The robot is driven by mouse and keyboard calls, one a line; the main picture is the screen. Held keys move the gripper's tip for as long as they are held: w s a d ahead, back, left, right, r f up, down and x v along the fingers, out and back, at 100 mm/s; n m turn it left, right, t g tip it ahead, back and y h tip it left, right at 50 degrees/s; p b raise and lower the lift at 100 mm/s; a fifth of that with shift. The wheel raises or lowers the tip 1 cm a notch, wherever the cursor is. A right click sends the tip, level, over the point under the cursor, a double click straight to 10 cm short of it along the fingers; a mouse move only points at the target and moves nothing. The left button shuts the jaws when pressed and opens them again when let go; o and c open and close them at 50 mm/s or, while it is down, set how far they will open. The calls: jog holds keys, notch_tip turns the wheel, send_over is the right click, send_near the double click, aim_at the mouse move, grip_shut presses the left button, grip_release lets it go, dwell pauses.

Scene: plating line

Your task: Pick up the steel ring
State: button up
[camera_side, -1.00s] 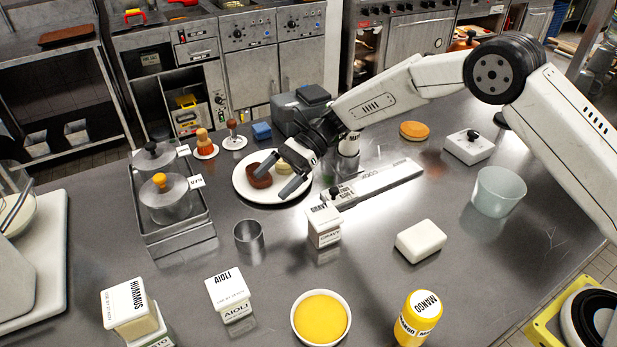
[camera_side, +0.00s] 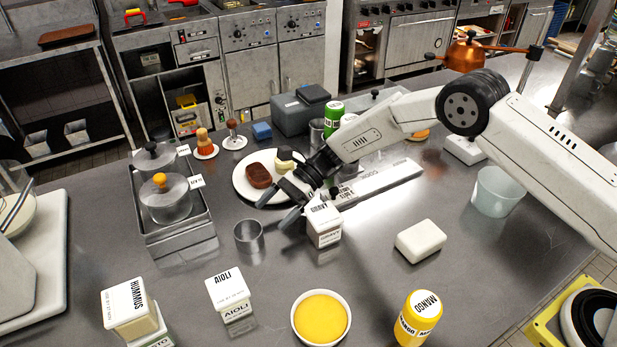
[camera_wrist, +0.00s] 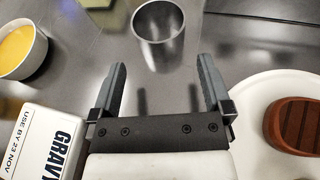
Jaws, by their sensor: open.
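The steel ring (camera_side: 249,238) is a short, open-topped metal cylinder standing upright on the steel counter, left of the gravy tub in the side view. In the wrist view the steel ring (camera_wrist: 159,34) is upright beyond my fingertips, centred between them. My gripper (camera_side: 279,208) is open and empty, up and to the right of the ring in the side view. In the wrist view my gripper (camera_wrist: 160,75) shows both fingers spread apart with only counter between them. It does not touch the ring.
A gravy tub (camera_side: 323,226) stands close beside my gripper, and a plate (camera_side: 243,187) with brown and pale food pieces lies behind it. A tray with lidded pots (camera_side: 205,236) is left of the ring. An aioli tub (camera_side: 229,293) and a yellow bowl (camera_side: 321,318) stand in front.

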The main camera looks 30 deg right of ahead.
aim_at(260, 225)
jog(key=shift+a+f, duration=0.15)
jog(key=shift+a, duration=0.15)
jog(key=shift+x, duration=3.05)
jog(key=c, duration=1)
jog(key=shift+r, duration=0.2)
